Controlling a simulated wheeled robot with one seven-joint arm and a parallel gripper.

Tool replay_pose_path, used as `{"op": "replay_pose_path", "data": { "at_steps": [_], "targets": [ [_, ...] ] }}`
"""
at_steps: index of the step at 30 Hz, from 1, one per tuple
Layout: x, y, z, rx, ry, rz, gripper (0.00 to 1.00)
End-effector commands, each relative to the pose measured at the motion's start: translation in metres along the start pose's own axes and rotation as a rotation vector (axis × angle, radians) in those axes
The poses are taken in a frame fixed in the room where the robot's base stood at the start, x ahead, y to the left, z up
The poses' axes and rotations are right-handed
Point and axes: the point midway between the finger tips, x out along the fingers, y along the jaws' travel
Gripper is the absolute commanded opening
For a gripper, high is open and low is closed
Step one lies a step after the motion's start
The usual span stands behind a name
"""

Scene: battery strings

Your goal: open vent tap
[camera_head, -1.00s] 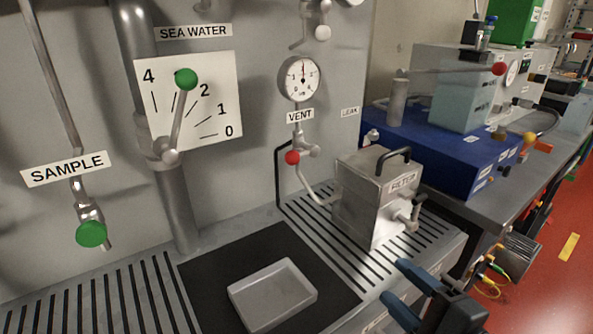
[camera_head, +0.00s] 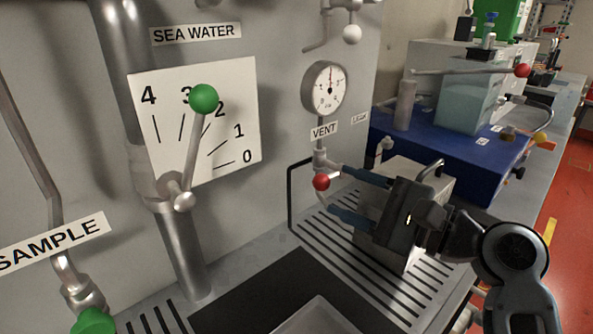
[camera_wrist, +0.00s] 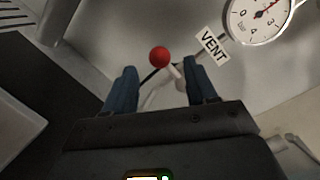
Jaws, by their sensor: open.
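The vent tap has a red ball knob (camera_head: 321,182) on its lever, below the VENT label (camera_head: 324,131) on the grey panel. My gripper (camera_head: 337,189) is open, its two blue fingers pointing left toward the tap from the right. In the head view the red knob lies just beyond the fingertips. In the wrist view the red knob (camera_wrist: 160,57) shows ahead, between the lines of the two fingers, with nothing held. The tap's metal body is partly seen behind it. Whether the fingers touch the tap I cannot tell.
The filter box (camera_head: 388,223) stands on the slotted drain behind my gripper, partly hidden by it. A pressure gauge (camera_head: 325,88) is above the tap. The sea water lever with a green knob (camera_head: 203,99) is to the left. A tray (camera_head: 318,317) lies in front.

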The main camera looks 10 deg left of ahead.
Motion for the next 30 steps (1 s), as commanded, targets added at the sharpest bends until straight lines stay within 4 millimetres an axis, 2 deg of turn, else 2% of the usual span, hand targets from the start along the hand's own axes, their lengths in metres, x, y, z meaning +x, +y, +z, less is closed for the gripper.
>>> {"op": "replay_pose_path", "data": {
  "at_steps": [12, 15, 26, 30],
  "targets": [
    [0.058, 0.000, 0.001, -0.001, -0.001, 0.002, 0.57],
    [0.068, 0.000, 0.000, -0.001, 0.000, 0.001, 0.57],
    [0.075, 0.000, 0.000, -0.001, 0.001, 0.000, 0.57],
    [0.075, 0.000, 0.000, -0.001, 0.001, 0.000, 0.46]
  ]
}}
